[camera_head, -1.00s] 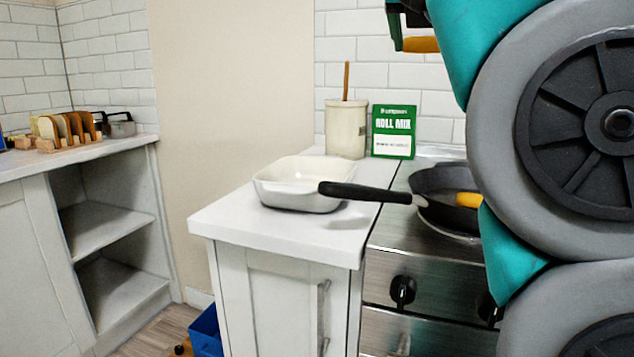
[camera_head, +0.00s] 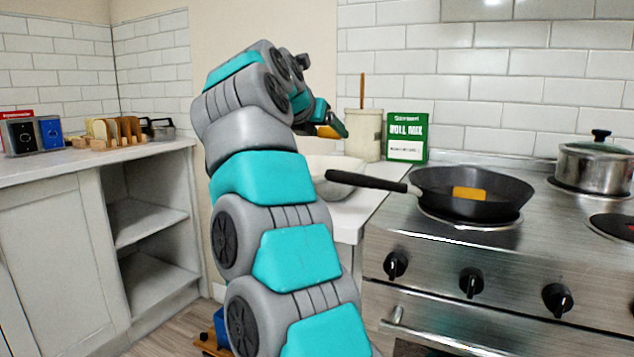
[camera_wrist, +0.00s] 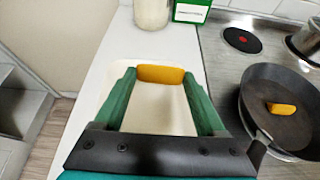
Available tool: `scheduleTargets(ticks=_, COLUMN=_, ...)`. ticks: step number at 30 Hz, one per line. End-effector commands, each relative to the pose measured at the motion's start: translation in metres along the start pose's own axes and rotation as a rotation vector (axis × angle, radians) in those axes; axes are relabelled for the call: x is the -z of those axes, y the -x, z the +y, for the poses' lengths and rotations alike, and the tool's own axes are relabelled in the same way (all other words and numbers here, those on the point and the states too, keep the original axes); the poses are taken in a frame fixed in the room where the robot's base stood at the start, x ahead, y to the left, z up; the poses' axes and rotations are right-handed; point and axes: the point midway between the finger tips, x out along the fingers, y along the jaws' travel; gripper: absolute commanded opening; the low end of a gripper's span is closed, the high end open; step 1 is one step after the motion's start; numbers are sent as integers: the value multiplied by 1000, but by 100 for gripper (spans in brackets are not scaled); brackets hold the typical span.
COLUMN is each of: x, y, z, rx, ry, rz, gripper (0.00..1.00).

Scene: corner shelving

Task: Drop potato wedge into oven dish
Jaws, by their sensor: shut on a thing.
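My gripper (camera_wrist: 160,80) is shut on a yellow-orange potato wedge (camera_wrist: 160,73), held crosswise between its two green fingertips. In the wrist view the wedge appears over the white oven dish (camera_wrist: 150,112), with the dish below the fingers. In the head view the held wedge (camera_head: 327,132) shows small at the gripper's end, above the dish (camera_head: 345,163), which my arm partly hides. Another wedge (camera_head: 469,193) lies in the black frying pan (camera_head: 500,211) on the stove; it also shows in the wrist view (camera_wrist: 281,108).
A cream jar (camera_head: 363,135) and a green roll mix box (camera_head: 407,137) stand behind the dish. The pan's handle (camera_head: 365,181) reaches over the counter towards the dish. A lidded pot (camera_head: 592,168) sits at the back right of the stove. A toast rack (camera_head: 108,140) stands on the left counter.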

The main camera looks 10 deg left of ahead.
Motion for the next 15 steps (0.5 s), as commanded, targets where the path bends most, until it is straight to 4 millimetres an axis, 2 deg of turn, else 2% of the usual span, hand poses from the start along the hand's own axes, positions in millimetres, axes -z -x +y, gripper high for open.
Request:
scheduleTargets(ticks=8, x=16, y=-9, z=1, rx=1, ry=-1, rz=0, gripper=0)
scheduleTargets(ticks=15, x=42, y=-20, z=1, rx=1, ry=0, rz=0, gripper=0)
